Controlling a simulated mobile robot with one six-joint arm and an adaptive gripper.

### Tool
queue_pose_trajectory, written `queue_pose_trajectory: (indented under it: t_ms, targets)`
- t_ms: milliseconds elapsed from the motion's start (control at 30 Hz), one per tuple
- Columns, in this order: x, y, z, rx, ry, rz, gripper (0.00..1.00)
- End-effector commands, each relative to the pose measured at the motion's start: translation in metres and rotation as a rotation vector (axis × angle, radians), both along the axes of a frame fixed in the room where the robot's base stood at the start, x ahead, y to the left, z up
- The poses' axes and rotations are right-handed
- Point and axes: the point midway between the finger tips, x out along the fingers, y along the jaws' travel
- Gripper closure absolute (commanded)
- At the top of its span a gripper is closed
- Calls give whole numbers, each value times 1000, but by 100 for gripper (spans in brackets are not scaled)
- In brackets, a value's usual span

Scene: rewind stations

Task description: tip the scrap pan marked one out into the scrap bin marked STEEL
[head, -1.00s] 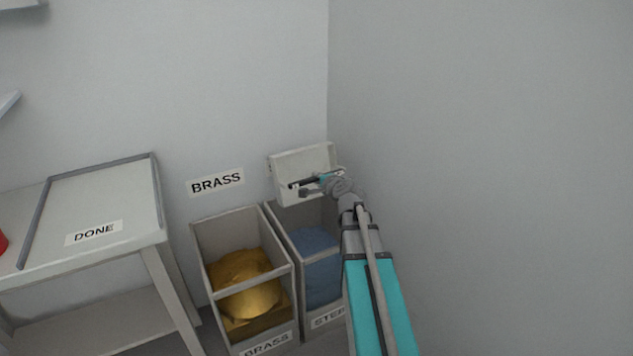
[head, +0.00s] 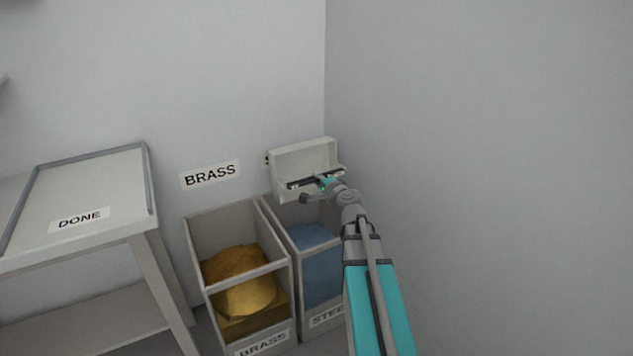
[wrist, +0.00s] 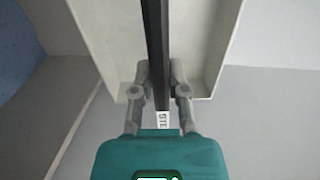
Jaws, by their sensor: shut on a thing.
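The scrap pan (head: 303,158) is a pale grey, box-like pan at the back of the STEEL bin, above its rim in the head view. It also shows in the wrist view (wrist: 206,45); its mark "one" is not readable. My gripper (head: 325,184) is shut on the pan's dark bar handle, seen in the wrist view (wrist: 158,60). The pan looks tilted; I see no scrap in the part that shows. The STEEL bin (head: 326,318) is a grey bin holding blue scrap (head: 312,262); my arm hides its right side.
The BRASS bin (head: 262,344) with gold scrap stands directly left of the STEEL bin. A table marked DONE (head: 115,185) is further left. A grey wall (head: 480,150) rises close on the right, and the back wall is just behind the pan.

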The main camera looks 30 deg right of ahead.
Motion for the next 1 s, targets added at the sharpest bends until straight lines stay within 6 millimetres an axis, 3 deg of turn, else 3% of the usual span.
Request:
queue_pose_trajectory:
  t_ms: [1000]
  targets:
    - [-3,-1,-4,1,-43,-4,100]
